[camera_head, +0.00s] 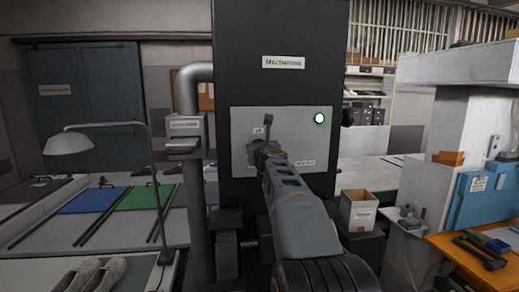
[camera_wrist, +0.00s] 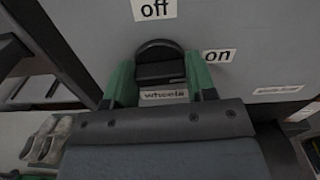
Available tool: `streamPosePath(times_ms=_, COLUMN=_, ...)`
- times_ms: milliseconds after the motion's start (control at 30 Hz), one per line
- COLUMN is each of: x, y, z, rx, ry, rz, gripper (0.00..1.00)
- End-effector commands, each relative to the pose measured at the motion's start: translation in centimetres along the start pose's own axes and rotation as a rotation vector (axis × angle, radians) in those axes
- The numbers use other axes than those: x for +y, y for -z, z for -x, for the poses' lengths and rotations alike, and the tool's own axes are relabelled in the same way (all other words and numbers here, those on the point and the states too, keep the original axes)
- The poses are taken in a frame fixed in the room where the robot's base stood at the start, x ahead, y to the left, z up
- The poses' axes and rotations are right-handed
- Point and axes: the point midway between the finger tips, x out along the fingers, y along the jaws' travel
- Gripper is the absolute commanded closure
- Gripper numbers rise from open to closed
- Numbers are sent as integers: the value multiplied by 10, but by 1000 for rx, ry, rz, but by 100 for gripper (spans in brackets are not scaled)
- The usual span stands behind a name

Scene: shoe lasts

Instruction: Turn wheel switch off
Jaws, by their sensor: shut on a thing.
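The wheel switch (camera_wrist: 160,62) is a dark rounded knob on the grey panel (camera_head: 235,168) of the black "Mechanisms" cabinet. In the wrist view, an "off" label (camera_wrist: 154,9) is above it, an "on" label (camera_wrist: 219,55) is to its upper right, and a "wheels" label (camera_wrist: 164,95) is below it. My gripper (camera_wrist: 160,80) has its green fingers on both sides of the knob, shut on it. In the head view, my gripper (camera_head: 264,150) is at the panel and hides most of the switch. The knob's exact pointing direction is unclear.
A green lamp (camera_head: 319,118) glows on the panel's right side. A grey pipe (camera_head: 190,150) stands left of the cabinet. A cardboard box (camera_head: 357,212) is to the right, near an orange bench (camera_head: 470,250) with tools. A desk lamp (camera_head: 68,143) and shoes stand at left.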

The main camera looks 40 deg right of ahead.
Motion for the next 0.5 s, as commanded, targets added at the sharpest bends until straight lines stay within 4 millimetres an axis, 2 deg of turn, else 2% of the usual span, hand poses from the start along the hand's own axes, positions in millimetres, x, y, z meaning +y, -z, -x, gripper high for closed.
streamPosePath(times_ms=500, x=2, y=1, z=0, rx=0, ry=0, rz=461, gripper=73)
